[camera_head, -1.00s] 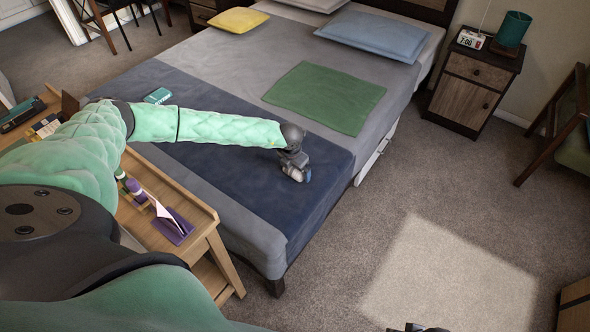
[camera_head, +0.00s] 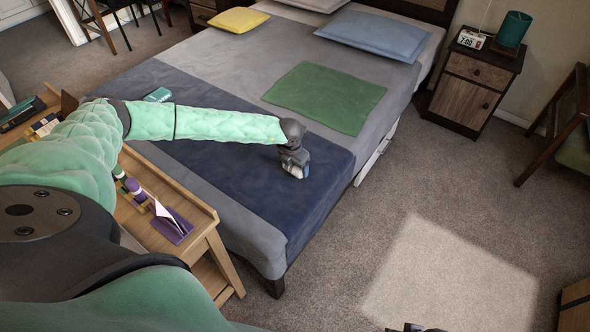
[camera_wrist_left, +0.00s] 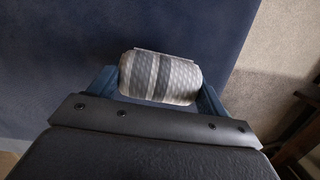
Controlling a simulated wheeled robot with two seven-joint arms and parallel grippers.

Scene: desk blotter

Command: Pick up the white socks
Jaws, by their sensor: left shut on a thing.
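The white socks (camera_wrist_left: 160,78) are a rolled pale bundle with grey stripes, seen in the left wrist view over the dark blue blanket. My left gripper (camera_wrist_left: 157,90) is shut on them, with one blue finger at each end of the roll. In the head view the left gripper (camera_head: 296,172) points down at the dark blue blanket (camera_head: 255,195) near the foot of the bed. The socks (camera_head: 291,171) show there as a small pale patch. I cannot tell whether they touch the blanket. A dark piece of my right gripper (camera_head: 415,328) shows at the bottom edge, mostly cut off.
A green blanket (camera_head: 325,97), a blue pillow (camera_head: 370,35) and a yellow cushion (camera_head: 238,20) lie on the bed. A small teal item (camera_head: 158,95) lies behind my left arm. A wooden bench (camera_head: 205,222) with small objects stands at left. The floor at right is open.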

